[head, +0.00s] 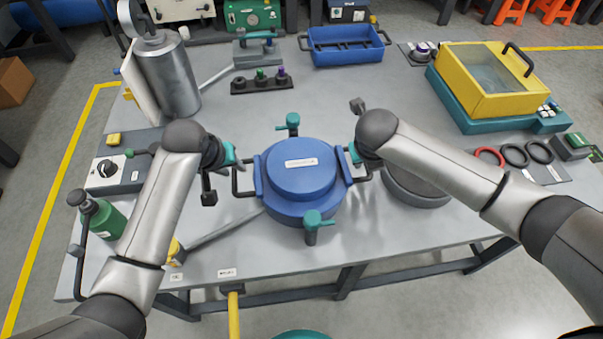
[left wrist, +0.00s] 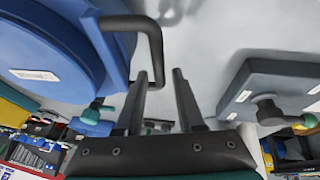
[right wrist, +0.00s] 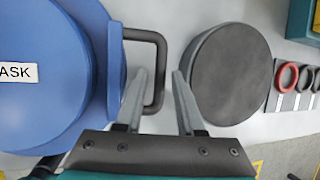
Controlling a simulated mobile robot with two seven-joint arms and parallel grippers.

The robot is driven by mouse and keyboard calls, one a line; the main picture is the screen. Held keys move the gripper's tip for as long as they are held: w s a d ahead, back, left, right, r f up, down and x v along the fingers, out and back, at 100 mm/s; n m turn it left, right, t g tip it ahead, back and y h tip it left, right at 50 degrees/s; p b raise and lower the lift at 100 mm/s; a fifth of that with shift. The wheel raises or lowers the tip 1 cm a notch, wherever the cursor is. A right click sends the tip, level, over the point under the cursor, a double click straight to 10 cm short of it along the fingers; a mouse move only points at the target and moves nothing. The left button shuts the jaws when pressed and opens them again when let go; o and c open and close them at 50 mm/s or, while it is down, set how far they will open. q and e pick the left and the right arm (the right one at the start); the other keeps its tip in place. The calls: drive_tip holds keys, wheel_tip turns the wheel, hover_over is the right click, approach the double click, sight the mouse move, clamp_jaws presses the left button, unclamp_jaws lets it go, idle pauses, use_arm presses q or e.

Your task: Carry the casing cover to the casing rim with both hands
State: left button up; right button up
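The casing cover (head: 300,165) is a blue round lid with a white label and a dark handle on each side. In the head view it sits between two teal clamps, over a blue round body; I cannot tell if it touches a rim below. My left gripper (head: 232,168) is at the left handle; in the left wrist view its fingers (left wrist: 160,75) are apart, with the handle bar (left wrist: 156,45) between their tips. My right gripper (head: 354,160) is at the right handle; in the right wrist view its fingers (right wrist: 158,75) straddle the handle bar (right wrist: 161,60), with gaps showing.
A dark grey disc (head: 418,190) lies just right of the cover, under my right forearm. A yellow box (head: 488,80), a blue tray (head: 345,54) and a metal cylinder (head: 168,75) stand farther back. A switch box (head: 115,173) and green bottle (head: 105,220) are at left.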

use_arm(q)
drive_tip(key=shift+o, duration=0.5)
use_arm(e)
drive_tip(key=shift+o, duration=0.5)
use_arm(q)
drive_tip(key=v, duration=1.2)
use_arm(e)
drive_tip(key=v, duration=1.2)
use_arm(q)
drive_tip(key=shift+o, duration=0.4)
drive_tip(key=shift+w, duration=0.1)
drive_tip(key=o, duration=0.8)
drive_tip(key=shift+c, duration=0.2)
drive_tip(key=p+v, duration=0.9)
drive_tip(key=p, duration=0.2)
drive_tip(key=shift+p, duration=0.4)
use_arm(e)
wheel_tip(320, 180, up, 12)
